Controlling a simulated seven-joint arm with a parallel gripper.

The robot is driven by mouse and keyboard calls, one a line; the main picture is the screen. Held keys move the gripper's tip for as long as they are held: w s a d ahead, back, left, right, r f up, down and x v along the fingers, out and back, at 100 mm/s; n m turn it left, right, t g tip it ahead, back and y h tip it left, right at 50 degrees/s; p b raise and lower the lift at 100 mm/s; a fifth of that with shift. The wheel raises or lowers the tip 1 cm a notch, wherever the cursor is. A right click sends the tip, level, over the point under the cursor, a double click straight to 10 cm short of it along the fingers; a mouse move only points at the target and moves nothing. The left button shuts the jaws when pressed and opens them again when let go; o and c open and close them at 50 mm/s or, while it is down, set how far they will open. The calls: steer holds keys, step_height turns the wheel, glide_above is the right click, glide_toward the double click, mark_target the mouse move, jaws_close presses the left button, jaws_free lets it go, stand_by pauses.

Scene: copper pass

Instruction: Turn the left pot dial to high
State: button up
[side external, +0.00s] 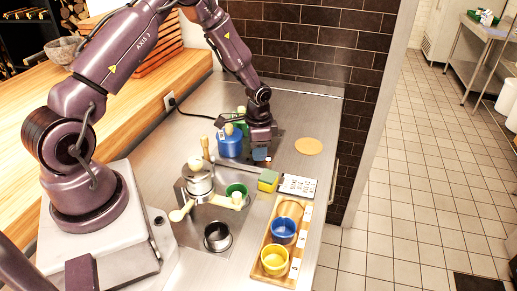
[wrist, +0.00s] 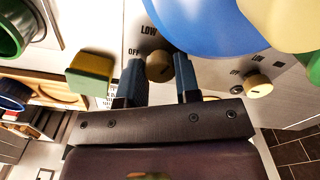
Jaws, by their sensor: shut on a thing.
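A beige dial (wrist: 159,67) sits between the two dark blue fingers of my gripper (wrist: 158,80) in the wrist view. The gripper is shut on it. The words LOW and OFF are printed on the panel beside this dial; a HIGH mark is not visible. A dark mark shows on the dial's face, but its exact setting is hard to tell. A second beige dial (wrist: 258,86) stands apart to the right, untouched. In the side view my gripper (side external: 262,153) points down next to the blue pot (side external: 229,147) and largely hides the held dial.
The blue pot (wrist: 195,22) is close beside the fingers. A green and yellow sponge (side external: 268,180) lies near a white label card (side external: 297,186). A wooden tray (side external: 256,248) holds coloured bowls. A steel pot (side external: 199,184) and a tan disc (side external: 308,146) are on the counter.

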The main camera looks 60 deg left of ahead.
steer(key=shift+m, duration=0.8)
steer(key=o, duration=0.9)
steer(key=shift+r, duration=0.1)
step_height(320, 180, up, 13)
steer(key=shift+f, duration=0.1)
